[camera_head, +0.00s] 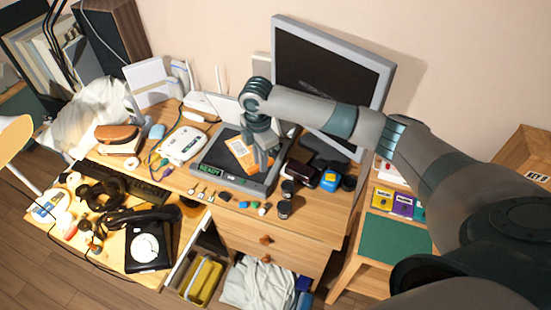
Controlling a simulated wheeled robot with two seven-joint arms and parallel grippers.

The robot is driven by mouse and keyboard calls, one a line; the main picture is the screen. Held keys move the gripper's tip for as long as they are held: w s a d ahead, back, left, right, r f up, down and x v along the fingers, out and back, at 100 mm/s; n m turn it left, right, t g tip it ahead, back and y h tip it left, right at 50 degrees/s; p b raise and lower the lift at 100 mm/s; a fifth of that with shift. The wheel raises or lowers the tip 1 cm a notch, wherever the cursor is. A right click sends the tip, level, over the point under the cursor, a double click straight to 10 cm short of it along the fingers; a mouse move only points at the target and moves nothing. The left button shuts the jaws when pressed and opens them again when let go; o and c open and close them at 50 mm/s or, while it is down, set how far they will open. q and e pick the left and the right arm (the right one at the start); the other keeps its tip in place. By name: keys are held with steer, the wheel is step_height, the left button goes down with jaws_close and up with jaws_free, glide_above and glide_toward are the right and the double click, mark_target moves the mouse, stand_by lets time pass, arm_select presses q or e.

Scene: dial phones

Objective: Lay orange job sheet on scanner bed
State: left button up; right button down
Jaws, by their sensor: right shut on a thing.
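The orange job sheet (239,151) shows over the dark bed of the scanner (232,180), tilted at an angle, with part of it hidden by my gripper. The scanner stands on the wooden desk and has a green "READY" display on its front left. My right gripper (262,163) reaches down over the bed from above and is shut on the sheet's right side. I cannot tell whether the sheet touches the bed. My left gripper is not in view.
A large monitor (330,62) stands behind the scanner, close to my right arm. Small jars (284,210) and dark items crowd the scanner's right front. A white device (183,145) is to its left, and a black dial phone (148,246) is at front left.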

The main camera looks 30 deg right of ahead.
steer(key=d+f+n+p, duration=0.3)
steer(key=d+f+n, duration=0.2)
steer(key=n, duration=0.2)
steer(key=shift+w, duration=0.2)
steer(key=b, duration=1)
glide_above(276, 171)
step_height(276, 171, down, 6)
steer(key=shift+w+d+r, duration=0.1)
steer(key=shift+d+r, duration=0.05)
steer(key=shift+r, duration=0.1)
steer(key=shift+f+b, duration=0.4)
steer(key=shift+f, duration=0.7)
